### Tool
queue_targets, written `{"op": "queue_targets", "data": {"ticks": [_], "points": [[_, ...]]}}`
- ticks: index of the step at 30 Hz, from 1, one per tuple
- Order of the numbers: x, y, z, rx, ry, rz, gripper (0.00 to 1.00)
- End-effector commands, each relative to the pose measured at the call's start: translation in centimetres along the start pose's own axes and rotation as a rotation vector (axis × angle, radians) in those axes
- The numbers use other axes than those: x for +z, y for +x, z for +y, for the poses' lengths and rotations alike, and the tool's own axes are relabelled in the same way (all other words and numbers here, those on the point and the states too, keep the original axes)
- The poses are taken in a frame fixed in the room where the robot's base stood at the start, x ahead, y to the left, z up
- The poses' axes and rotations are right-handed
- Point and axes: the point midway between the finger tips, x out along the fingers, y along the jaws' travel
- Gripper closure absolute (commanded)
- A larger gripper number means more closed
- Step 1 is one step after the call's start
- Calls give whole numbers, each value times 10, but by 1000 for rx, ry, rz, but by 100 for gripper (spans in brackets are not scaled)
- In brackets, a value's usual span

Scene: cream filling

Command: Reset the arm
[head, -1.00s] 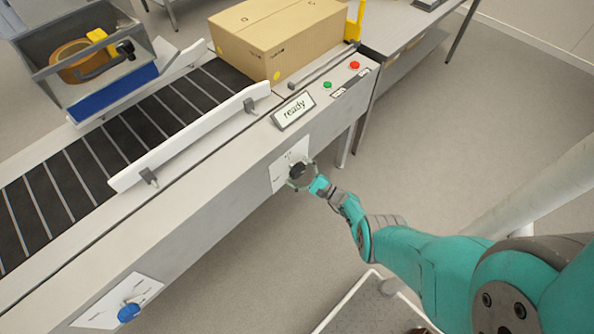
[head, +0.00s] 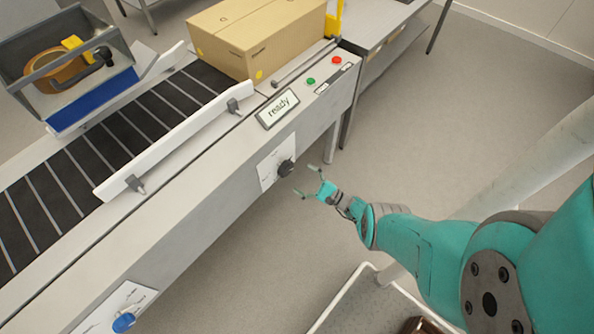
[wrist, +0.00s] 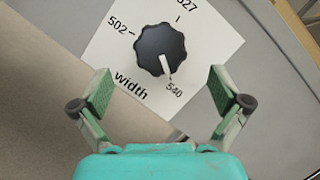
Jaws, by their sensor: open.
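My gripper (head: 314,182) is open and empty, just off the side panel of the conveyor. In the wrist view my gripper (wrist: 163,100) shows two spread fingers with green pads. Beyond them is a black knob (wrist: 160,50) on a white plate (wrist: 112,62) marked "width", with 502, a partly cut-off number and 540. The knob's white pointer is turned toward 540. In the head view the black knob (head: 286,169) stands apart from the fingers, to their left.
A display (head: 278,108) reads "ready", near green and red buttons. A blue knob (head: 123,322) sits lower left. Open floor lies right of the conveyor.

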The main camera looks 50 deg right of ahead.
Motion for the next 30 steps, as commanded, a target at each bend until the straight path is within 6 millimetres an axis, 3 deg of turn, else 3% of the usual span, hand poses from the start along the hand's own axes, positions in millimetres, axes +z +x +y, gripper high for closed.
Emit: {"op": "queue_targets", "data": {"ticks": [9, 13, 14, 20, 24, 30], "points": [[0, 0, 2, 3, 1, 1, 1], [3, 0, 28, 58, 2, 10, 1], [4, 0, 40, 82, 1, 15, 1], [23, -12, 149, 337, -35, 66, 1], [42, -34, 221, 525, -99, 108, 1], [72, -80, 298, 769, -238, 167, 1]]}}
